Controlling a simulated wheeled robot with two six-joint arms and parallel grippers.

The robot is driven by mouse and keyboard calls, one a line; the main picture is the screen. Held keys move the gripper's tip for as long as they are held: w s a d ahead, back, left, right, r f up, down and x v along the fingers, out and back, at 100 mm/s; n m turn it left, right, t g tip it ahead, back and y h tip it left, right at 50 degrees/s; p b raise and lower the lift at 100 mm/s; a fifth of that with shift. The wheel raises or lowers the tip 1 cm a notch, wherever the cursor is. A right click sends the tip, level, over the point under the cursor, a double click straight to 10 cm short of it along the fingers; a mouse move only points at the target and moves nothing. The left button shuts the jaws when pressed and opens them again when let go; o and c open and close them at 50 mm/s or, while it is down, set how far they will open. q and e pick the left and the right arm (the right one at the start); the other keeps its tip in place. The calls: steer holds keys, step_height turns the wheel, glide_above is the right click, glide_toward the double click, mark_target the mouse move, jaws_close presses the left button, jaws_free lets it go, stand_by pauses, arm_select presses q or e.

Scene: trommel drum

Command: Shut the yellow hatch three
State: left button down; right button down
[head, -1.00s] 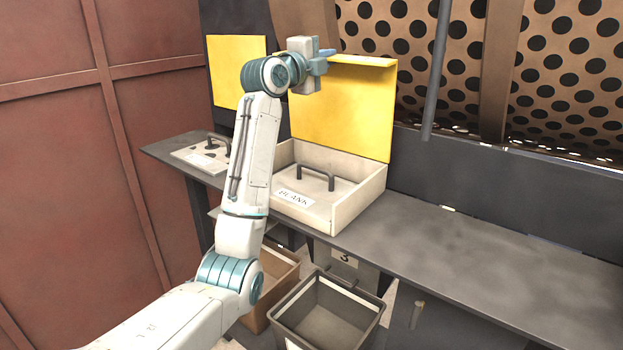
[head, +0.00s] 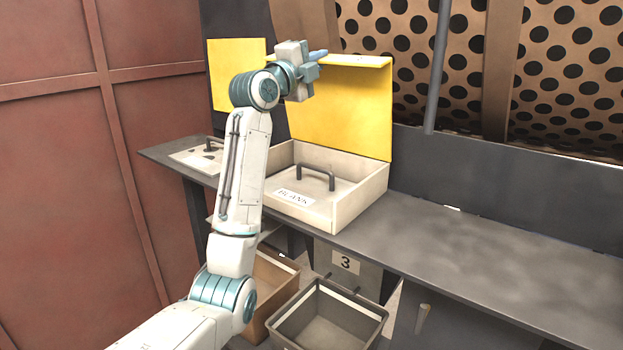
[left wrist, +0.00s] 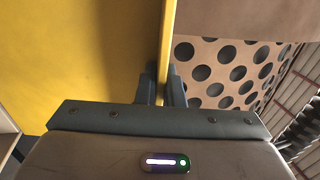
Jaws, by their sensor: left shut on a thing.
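The yellow hatch (head: 345,115) stands raised, roughly upright, behind an open pale box (head: 365,195) on the bench. A flange runs along its top edge. My left gripper (head: 318,60) is at that top edge, toward its left end. In the left wrist view, my gripper fingers (left wrist: 164,88) are shut on the thin edge of the yellow hatch (left wrist: 80,60), one on each side. A chute below the box carries a label "3" (head: 345,263). My right gripper is not in view.
A handled panel marked "BLANK" (head: 310,188) lies in the box. Another yellow hatch (head: 237,70) stands at left, partly behind my arm, with a handled panel (head: 200,155) before it. Bins (head: 330,320) stand below. The bench (head: 480,250) is clear at right. A perforated drum is behind.

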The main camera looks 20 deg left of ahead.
arm_select(q)
steer(key=shift+f, duration=0.1)
steer(key=shift+s+a+f+b, duration=0.15)
steer(key=shift+s+f+b, duration=0.15)
steer(key=shift+b, duration=0.45)
steer(key=b, duration=0.1)
steer(key=s+t+b, duration=0.1)
steer(key=s+b, duration=0.1)
steer(key=shift+s+a+f+h, duration=0.2)
steer(key=shift+a+f+h, duration=0.1)
steer(key=shift+a+f, duration=0.1)
